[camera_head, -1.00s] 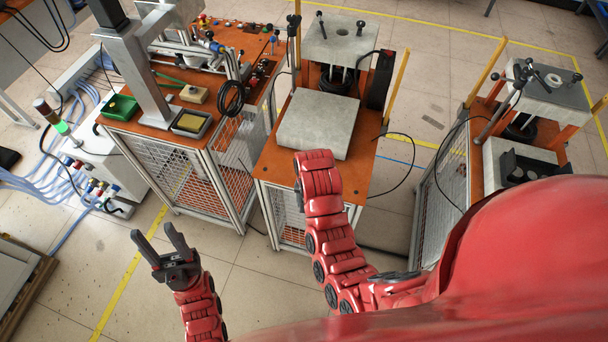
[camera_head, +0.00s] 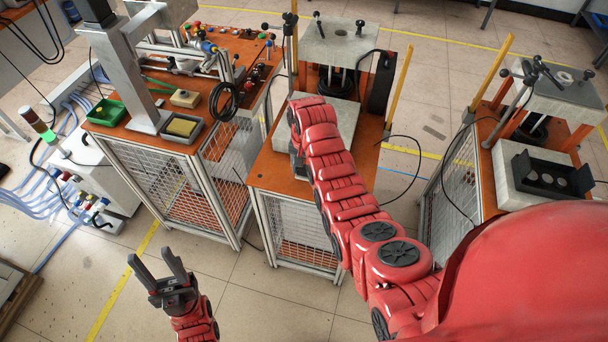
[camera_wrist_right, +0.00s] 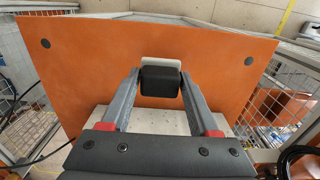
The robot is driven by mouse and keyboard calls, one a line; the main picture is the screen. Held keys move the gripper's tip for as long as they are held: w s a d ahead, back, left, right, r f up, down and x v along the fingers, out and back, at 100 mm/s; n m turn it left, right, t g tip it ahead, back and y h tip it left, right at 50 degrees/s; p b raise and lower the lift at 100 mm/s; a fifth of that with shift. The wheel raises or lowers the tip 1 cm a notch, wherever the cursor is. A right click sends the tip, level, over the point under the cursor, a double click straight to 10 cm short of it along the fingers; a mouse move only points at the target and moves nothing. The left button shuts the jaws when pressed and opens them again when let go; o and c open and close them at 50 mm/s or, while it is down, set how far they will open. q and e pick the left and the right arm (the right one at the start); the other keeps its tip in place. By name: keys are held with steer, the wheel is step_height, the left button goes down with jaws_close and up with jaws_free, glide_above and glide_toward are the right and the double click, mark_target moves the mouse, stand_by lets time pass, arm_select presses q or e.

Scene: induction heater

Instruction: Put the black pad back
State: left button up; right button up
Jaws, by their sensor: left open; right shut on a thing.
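In the right wrist view, my right gripper (camera_wrist_right: 159,82) is shut on a small black block (camera_wrist_right: 160,81), which looks like the black pad. A pale plate (camera_wrist_right: 160,59) shows just beyond it. The block is over the orange tabletop (camera_wrist_right: 90,60); I cannot tell whether it touches it. In the head view my right arm reaches over the middle station's orange table (camera_head: 268,171), and it largely hides the right gripper and the block. My left gripper (camera_head: 154,258) is open and empty, low at the left over the floor.
A grey slab (camera_head: 345,118) lies on the middle station, partly behind my right arm. A press with a raised plate (camera_head: 338,42) stands behind it, with a yellow post (camera_head: 399,88) beside it. The right station holds a black tray (camera_head: 545,175). The left station holds a green bin (camera_head: 109,110).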

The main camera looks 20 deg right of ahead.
mark_target(304, 174)
steer(key=shift+w, duration=0.25)
steer(key=shift+f+p, duration=0.35)
steer(key=shift+p, duration=0.3)
steer(key=shift+f+p, duration=0.45)
steer(key=shift+f, duration=1)
steer(key=shift+f, duration=0.2)
steer(key=o, duration=1.3)
steer(key=shift+r, duration=0.15)
